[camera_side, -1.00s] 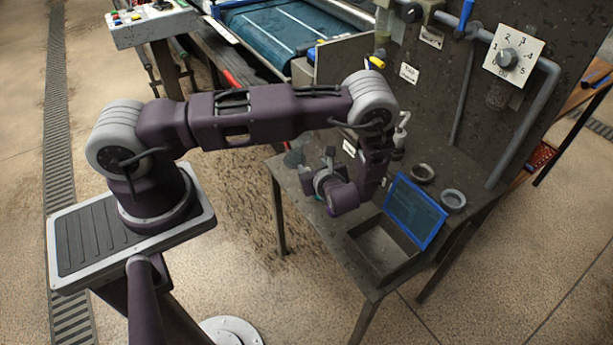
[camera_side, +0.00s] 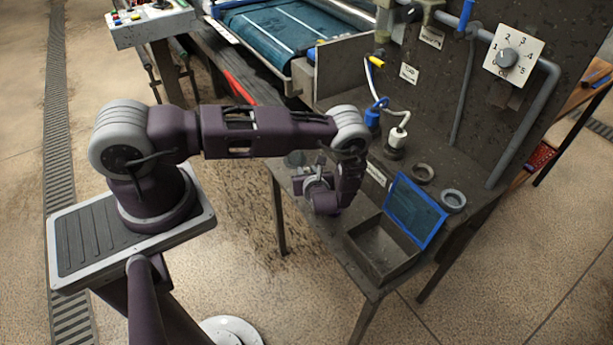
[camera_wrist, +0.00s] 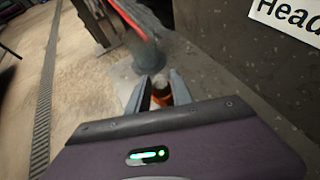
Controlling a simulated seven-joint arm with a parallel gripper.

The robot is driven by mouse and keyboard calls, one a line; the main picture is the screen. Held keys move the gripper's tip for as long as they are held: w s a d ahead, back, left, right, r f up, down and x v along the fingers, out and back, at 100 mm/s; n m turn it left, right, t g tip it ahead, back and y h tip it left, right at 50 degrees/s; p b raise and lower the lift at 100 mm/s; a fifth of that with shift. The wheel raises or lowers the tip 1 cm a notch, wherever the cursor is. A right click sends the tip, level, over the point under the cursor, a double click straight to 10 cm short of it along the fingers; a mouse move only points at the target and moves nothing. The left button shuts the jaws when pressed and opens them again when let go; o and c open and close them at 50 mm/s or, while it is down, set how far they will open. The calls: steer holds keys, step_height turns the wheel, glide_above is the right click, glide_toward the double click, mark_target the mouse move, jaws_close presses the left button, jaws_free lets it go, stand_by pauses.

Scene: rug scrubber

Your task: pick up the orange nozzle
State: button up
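The orange nozzle (camera_wrist: 161,98) shows in the wrist view between the two fingers of my gripper (camera_wrist: 160,88). Only its upper part is visible; the gripper body hides the rest. The fingers stand apart on either side of it, and I cannot see clear contact with both. In the side view my gripper (camera_side: 310,174) is low over the left part of the worktable, and I cannot make out the nozzle there.
A grey cylinder (camera_wrist: 148,55) stands just beyond the fingers; it also shows in the side view (camera_side: 294,159). A metal tray (camera_side: 383,273), a blue-framed screen (camera_side: 416,209) and two rings (camera_side: 424,173) are to the right. A white fitting with a hose (camera_side: 397,138) stands behind.

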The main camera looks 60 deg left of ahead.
jaws_close()
